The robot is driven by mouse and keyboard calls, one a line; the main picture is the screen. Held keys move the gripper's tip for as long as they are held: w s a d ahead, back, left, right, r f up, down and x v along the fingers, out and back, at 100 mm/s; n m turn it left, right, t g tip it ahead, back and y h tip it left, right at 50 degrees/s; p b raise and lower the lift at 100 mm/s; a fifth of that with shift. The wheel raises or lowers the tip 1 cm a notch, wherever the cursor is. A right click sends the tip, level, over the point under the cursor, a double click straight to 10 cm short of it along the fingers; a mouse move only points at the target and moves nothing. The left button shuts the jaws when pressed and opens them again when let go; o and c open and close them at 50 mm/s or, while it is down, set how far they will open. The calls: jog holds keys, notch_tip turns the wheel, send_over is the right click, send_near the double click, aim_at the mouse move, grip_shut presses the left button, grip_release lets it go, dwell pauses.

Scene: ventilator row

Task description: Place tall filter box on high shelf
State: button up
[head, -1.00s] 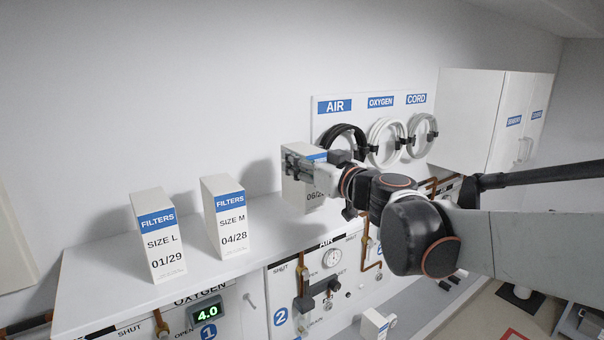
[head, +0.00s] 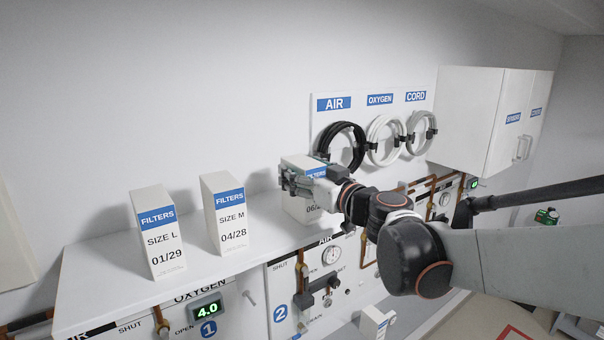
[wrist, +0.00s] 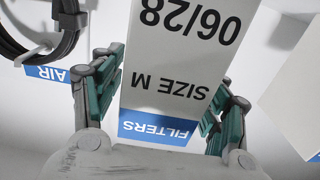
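My gripper (head: 300,184) is at the upper part of the box. In the wrist view, its green-padded fingers (wrist: 160,95) lie on either side of the box, spread, with a gap visible on the left. The gap on the right is narrower.
Two more filter boxes, SIZE L 01/29 (head: 158,240) and SIZE M 04/28 (head: 224,220), stand left on the shelf. Coiled hoses (head: 383,140) hang behind my arm. A wall cabinet (head: 480,120) is at right. Free shelf lies between the 04/28 box and my gripper.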

jog(key=shift+r, duration=0.25)
jog(key=b+v, duration=0.2)
jog(key=v, duration=1)
jog(key=s+f+m+g+h, duration=0.1)
jog(key=s+f+g+h, duration=0.3)
jog(key=s+f, duration=0.65)
jog(key=s+d+f+m+g+h, duration=0.4)
jog(key=s+d+f+m+h, duration=0.1)
jog(key=s+d+f, duration=0.5)
jog(key=d+h, duration=0.1)
jog(key=d, duration=0.1)
jog(key=shift+d+f+m, duration=0.25)
jog(key=shift+f+m, duration=0.15)
notch_tip(320, 180, down, 34)
jog(key=b, duration=3.3)
jog(key=shift+b, duration=0.3)
